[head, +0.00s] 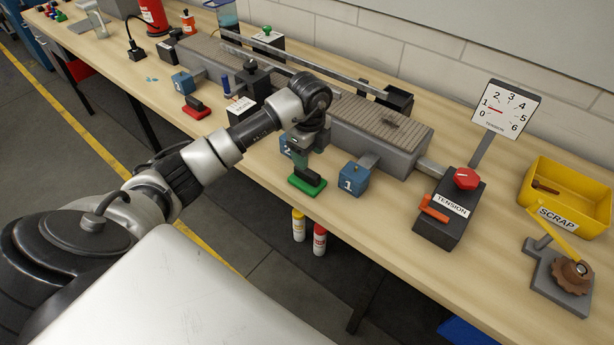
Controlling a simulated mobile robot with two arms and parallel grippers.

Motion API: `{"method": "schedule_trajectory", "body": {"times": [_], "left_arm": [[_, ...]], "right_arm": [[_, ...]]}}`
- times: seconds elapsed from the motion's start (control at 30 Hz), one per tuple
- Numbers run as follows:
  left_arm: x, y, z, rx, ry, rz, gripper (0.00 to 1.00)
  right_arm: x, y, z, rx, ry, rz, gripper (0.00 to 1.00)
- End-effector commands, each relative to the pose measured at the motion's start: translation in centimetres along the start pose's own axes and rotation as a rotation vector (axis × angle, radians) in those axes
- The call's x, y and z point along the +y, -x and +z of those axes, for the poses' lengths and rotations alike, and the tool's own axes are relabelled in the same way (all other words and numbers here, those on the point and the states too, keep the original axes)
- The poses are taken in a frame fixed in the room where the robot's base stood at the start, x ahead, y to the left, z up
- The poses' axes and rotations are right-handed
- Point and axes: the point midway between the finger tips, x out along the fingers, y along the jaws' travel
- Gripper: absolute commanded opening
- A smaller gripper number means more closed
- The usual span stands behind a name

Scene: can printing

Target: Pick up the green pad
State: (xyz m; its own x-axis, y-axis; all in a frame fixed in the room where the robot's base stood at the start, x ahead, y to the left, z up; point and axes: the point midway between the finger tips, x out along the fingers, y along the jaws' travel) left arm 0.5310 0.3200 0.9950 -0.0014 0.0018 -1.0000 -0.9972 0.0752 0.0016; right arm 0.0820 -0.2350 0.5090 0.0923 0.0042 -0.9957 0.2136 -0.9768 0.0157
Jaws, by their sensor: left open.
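The green pad (300,187), a flat green block with a dark handle on top, lies on the wooden table near its front edge. My left arm comes in from the left, and my left gripper (303,158) points down just above the pad. Its jaws are open around or right over the handle; I cannot tell whether they touch it. The gripper hides part of the handle and part of a blue block behind it. My right gripper is not in view.
A blue block marked 1 (353,179) stands close to the right of the pad. A grey conveyor (375,135) runs behind. A red pad (195,109) lies to the left. The tension box (447,210), yellow scrap bin (565,195) and dial (497,108) are to the right.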

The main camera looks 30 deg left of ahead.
Motion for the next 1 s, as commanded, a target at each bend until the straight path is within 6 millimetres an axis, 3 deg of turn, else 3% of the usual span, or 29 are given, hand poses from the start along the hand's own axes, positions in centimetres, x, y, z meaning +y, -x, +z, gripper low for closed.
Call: {"method": "schedule_trajectory", "body": {"times": [0.2,0.5,0.77,1.0], "left_arm": [[0.1,-1.6,0.1,0.001,-0.002,0.003,0.55],[0.3,-5.7,0.3,0.002,-0.003,0.001,0.55],[0.3,-6.2,0.3,0.001,-0.004,-0.001,0.55],[0.3,-6.1,0.3,0.001,-0.004,-0.001,0.22]], "right_arm": [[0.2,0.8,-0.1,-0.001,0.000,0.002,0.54],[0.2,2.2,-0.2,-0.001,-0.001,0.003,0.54],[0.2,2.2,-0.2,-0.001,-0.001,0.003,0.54],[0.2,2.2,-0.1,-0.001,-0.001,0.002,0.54]]}}
